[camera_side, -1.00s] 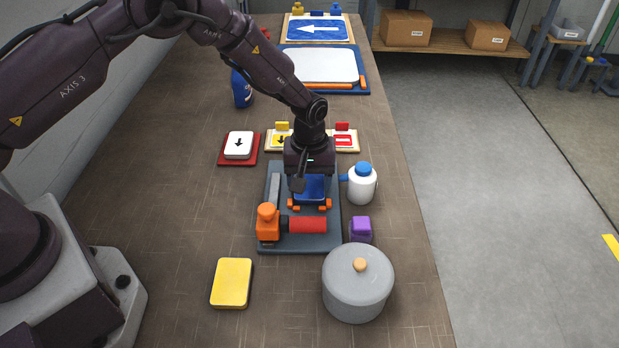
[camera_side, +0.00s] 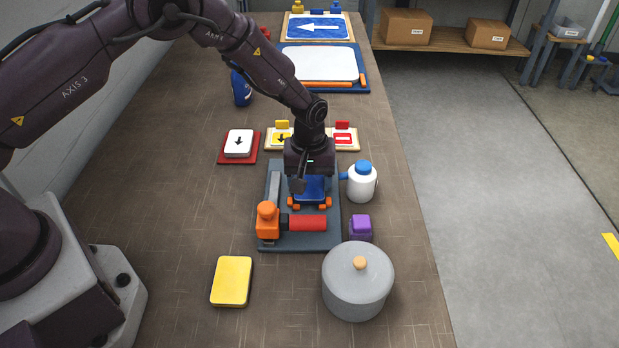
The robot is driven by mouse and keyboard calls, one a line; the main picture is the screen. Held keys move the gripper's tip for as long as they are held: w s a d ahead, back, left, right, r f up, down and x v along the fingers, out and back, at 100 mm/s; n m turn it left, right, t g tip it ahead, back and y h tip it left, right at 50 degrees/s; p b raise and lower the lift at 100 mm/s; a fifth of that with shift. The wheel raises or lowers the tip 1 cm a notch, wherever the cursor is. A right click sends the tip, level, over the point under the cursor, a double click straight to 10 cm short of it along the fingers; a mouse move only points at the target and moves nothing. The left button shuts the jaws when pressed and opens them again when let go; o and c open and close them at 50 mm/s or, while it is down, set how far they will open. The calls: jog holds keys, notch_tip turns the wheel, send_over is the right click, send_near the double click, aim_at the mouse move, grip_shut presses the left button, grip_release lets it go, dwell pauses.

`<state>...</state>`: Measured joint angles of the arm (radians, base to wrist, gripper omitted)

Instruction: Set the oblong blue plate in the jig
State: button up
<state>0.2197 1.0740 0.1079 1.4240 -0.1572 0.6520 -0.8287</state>
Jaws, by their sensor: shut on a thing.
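The oblong blue plate (camera_side: 313,187) is under my gripper (camera_side: 306,186), which is shut on it. The plate lies at or just over the far part of the jig (camera_side: 287,241), a dark grey base with orange corner stops and a red-handled orange clamp (camera_side: 268,221) at its near end. The plate's near edge is close to the orange stops (camera_side: 294,203). My gripper and wrist hide much of the plate, so I cannot tell whether it touches the base.
A white bottle with a blue cap (camera_side: 361,183) and a purple block (camera_side: 360,228) stand close to the jig's right. A grey lidded pot (camera_side: 358,285) is in front, a yellow plate (camera_side: 231,281) at front left. Small sign stands (camera_side: 343,139) sit behind.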

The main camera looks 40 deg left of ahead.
dwell(0.3)
jog(key=o, duration=1)
jog(key=shift+c, duration=0.3)
jog(key=shift+o, duration=0.3)
jog(key=shift+w+d+r, duration=0.1)
jog(key=shift+w+d, duration=0.05)
jog(key=shift+d, duration=0.05)
jog(key=shift+o, duration=0.6)
jog(key=shift+r, duration=2.05)
jog(key=shift+a+r, duration=0.15)
jog(key=shift+r, duration=1.2)
